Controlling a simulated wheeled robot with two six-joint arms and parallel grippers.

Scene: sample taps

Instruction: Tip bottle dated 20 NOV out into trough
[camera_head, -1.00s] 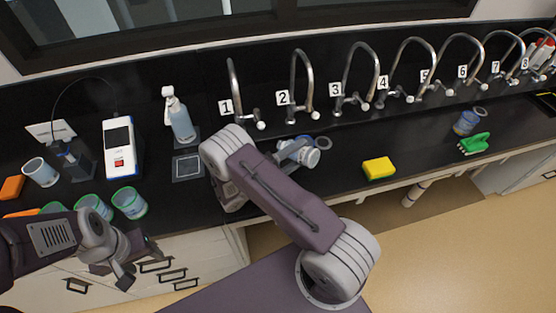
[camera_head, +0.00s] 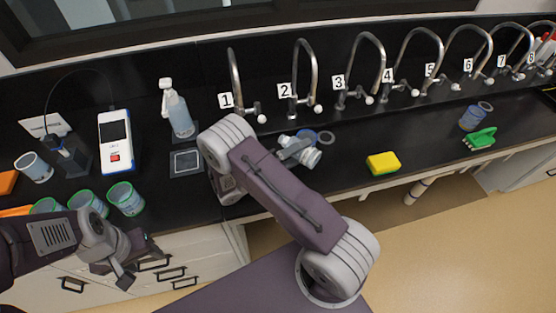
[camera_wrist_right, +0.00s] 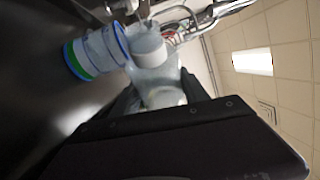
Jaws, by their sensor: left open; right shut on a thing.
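My right gripper (camera_head: 297,151) is over the bench below taps 2 and 3, partly hidden by its own arm. In the right wrist view its dark jaws (camera_wrist_right: 158,98) are shut on a pale, whitish bottle-like thing (camera_wrist_right: 152,62); no date is readable on it. A jar with blue rims and a green band (camera_wrist_right: 95,52) is beside it there, seemingly apart from the jaws. My left gripper (camera_head: 122,262) is open and empty at the front left, below the green-rimmed cups (camera_head: 126,199). I cannot make out the trough clearly.
Several numbered taps (camera_head: 318,75) line the back. A blue container (camera_head: 471,119), green brush (camera_head: 480,138) and yellow sponge (camera_head: 383,163) are to the right. A spray bottle (camera_head: 179,115) and white meter (camera_head: 115,140) are to the left. Bench before the sponge's left side is clear.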

